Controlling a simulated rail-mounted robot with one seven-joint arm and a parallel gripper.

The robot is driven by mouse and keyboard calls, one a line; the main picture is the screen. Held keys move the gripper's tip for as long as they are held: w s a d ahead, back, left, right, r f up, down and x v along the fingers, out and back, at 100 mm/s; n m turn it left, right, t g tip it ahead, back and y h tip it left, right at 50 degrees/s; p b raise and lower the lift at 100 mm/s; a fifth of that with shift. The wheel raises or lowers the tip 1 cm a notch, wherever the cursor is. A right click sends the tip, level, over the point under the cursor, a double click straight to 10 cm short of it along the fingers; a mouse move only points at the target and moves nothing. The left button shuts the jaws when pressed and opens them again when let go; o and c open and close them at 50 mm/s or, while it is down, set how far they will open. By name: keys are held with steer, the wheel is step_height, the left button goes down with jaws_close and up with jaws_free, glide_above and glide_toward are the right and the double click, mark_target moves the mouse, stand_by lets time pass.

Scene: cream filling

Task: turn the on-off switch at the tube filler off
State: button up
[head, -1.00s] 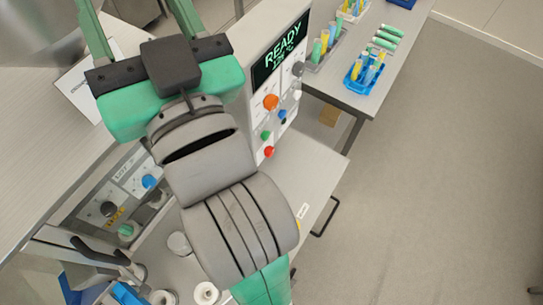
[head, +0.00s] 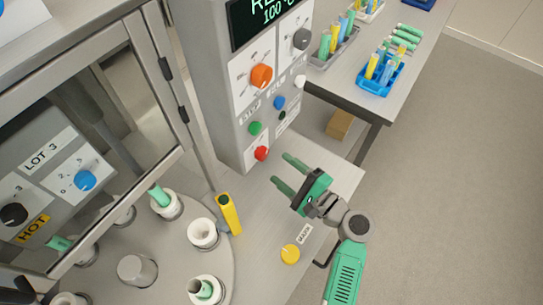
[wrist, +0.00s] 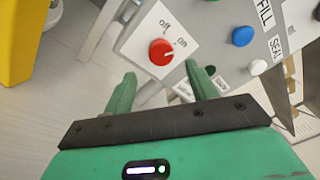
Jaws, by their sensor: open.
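The on-off switch is a red knob (head: 261,153) low on the front of the grey tube filler panel (head: 215,85). In the wrist view the red knob (wrist: 161,52) sits on a white plate with "off" above it and "on" to its upper right. I cannot tell for certain which mark it points at. My gripper (head: 288,173) is open and empty, to the right of the knob in the head view, its fingers pointing towards the panel. In the wrist view my gripper's (wrist: 160,76) fingertips lie either side below the knob, apart from it.
Close by on the panel are green (head: 255,128) and blue (head: 279,103) buttons and an orange knob (head: 261,76). A yellow post (head: 230,213) stands left of my gripper. A yellow button (head: 290,254) is on the bench. A rack table stands behind at the right.

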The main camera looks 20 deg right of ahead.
mark_target(266, 155)
steer(key=x, duration=0.6)
steer(key=shift+r, duration=0.1)
steer(key=c, duration=1)
steer(key=shift+b, duration=0.4)
steer(key=shift+n, duration=0.3)
steer(key=n+b, duration=0.1)
steer(key=b, duration=0.2)
steer(key=shift+f+n, duration=0.35)
steer(key=shift+n, duration=0.05)
steer(key=n+b, duration=0.3)
steer(key=b, duration=0.2)
steer(key=shift+d+n+t+y+b, duration=0.1)
steer(key=shift+n+t+y+b, duration=0.2)
steer(key=shift+n, duration=0.1)
steer(key=n+b, duration=0.3)
steer(key=b, duration=0.1)
steer(key=shift+n+y, duration=0.3)
steer(key=n+b, duration=0.1)
steer(key=b, duration=0.1)
steer(key=n+b, duration=0.1)
steer(key=shift+r+n+b, duration=0.3)
steer(key=shift+n+b, duration=0.05)
steer(key=shift+n, duration=0.05)
steer(key=shift+r+y, duration=0.1)
steer(key=shift+y, duration=0.2)
